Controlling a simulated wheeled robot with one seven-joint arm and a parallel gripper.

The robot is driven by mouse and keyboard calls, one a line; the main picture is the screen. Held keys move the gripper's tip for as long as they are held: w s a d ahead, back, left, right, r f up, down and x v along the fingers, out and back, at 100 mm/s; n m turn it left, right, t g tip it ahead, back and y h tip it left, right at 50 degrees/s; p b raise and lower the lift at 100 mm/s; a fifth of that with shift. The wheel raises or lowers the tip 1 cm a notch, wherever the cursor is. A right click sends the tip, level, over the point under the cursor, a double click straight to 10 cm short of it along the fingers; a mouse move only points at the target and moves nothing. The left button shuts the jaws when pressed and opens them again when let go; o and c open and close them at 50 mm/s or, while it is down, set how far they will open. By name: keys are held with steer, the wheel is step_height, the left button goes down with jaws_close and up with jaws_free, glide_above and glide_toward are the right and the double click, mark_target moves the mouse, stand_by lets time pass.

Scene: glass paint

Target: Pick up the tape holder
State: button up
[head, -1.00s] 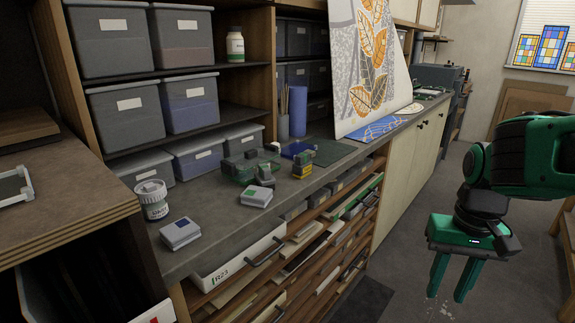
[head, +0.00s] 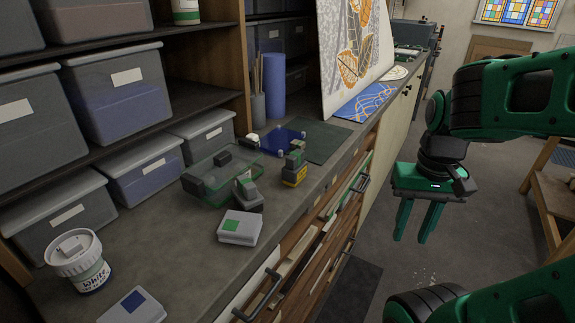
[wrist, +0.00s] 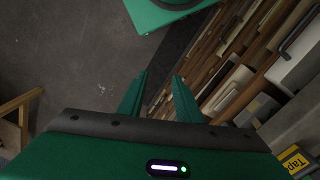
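A small yellow and grey-green block (head: 294,172) stands on the counter near its front edge. In the wrist view a yellow box with the letters "Tap" (wrist: 298,162) is cut off at the bottom right corner; it looks like the same thing, the tape holder. My gripper (head: 411,238) hangs over the floor aisle, to the right of the counter and apart from the tape holder. Its two green fingers point down. In the wrist view my gripper (wrist: 160,75) has a gap between its fingers and nothing in it.
A dark grey holder (head: 248,192), a white box with a green square (head: 239,227), a clear green-edged tray (head: 220,175) and a blue tray (head: 282,139) lie close by. A white jar (head: 80,262) stands front left. Drawers with handles line the counter's front.

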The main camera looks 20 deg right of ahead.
steer(key=shift+o, duration=1.2)
steer(key=shift+d, duration=0.1)
steer(key=o, duration=0.3)
steer(key=shift+w+a+r, duration=0.15)
steer(key=shift+r, duration=0.35)
steer(key=shift+w+a+r, duration=0.1)
steer(key=shift+r, duration=0.35)
step_height(320, 180, up, 16)
steer(key=m+y, duration=0.1)
steer(key=m, duration=0.3)
glide_above(296, 153)
steer(key=shift+w+d+g, duration=0.3)
steer(key=shift+s+a+f, duration=0.15)
steer(key=shift+f, duration=1.6)
steer(key=shift+s+a+f, duration=0.15)
steer(key=shift+f, duration=1.6)
steer(key=shift+s+a+f, duration=0.15)
steer(key=shift+f, duration=1.6)
